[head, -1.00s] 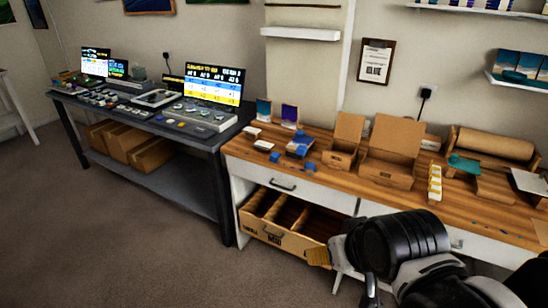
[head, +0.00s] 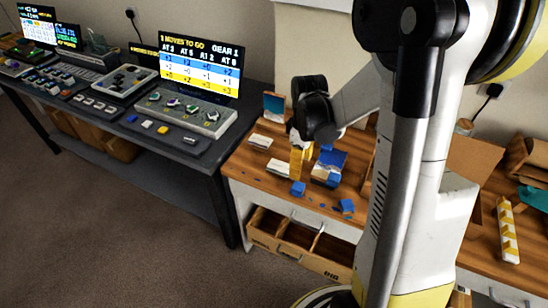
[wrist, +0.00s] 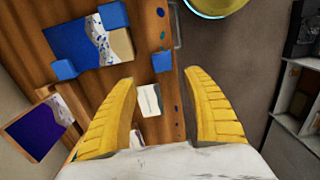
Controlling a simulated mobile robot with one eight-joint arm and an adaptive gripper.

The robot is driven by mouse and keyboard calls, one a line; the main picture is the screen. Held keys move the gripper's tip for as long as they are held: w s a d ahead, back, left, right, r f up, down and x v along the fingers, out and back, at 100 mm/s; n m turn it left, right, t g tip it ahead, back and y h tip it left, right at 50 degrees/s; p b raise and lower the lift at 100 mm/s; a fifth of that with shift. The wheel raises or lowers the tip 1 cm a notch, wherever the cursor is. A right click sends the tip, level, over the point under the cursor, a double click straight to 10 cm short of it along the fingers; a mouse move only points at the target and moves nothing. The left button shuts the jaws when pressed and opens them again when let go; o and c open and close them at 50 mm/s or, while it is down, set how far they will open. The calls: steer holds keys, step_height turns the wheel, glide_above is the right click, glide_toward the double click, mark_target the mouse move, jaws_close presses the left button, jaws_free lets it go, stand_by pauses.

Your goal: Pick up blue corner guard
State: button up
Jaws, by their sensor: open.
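Several small blue corner guards are on the wooden bench. In the head view one (head: 298,188) lies near the front edge and another (head: 346,206) lies to its right. Two more sit at corners of a blue-and-sand panel (head: 330,163). In the wrist view guards sit at the panel's corners (wrist: 113,16) (wrist: 64,69), and a separate one (wrist: 162,62) lies by the bench edge. My gripper (head: 298,168) is above the bench, left of the panel, its yellow fingers open and empty. In the wrist view that separate guard appears between the fingertips (wrist: 160,76); the height gap is unclear.
White cards (head: 262,141) (head: 278,167) lie left of the panel; one (wrist: 149,100) shows between my fingers. A framed purple picture (wrist: 36,130) stands nearby. A dark control desk (head: 190,148) is at left. An open drawer (head: 300,248) is below the bench. My arm hides the bench's middle.

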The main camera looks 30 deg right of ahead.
steer(key=b, duration=0.2)
glide_above(298, 186)
steer(key=f, duration=0.4)
steer(key=shift+s+d+f, duration=0.1)
steer(key=shift+s+f, duration=0.1)
steer(key=shift+s, duration=0.1)
steer(key=f+b, duration=0.1)
steer(key=f, duration=0.1)
steer(key=f+b, duration=0.1)
steer(key=f, duration=0.1)
steer(key=f+b, duration=0.1)
steer(key=f, duration=0.1)
steer(key=shift+w+f, duration=0.1)
steer(key=shift+w, duration=0.15)
steer(key=c, duration=0.9)
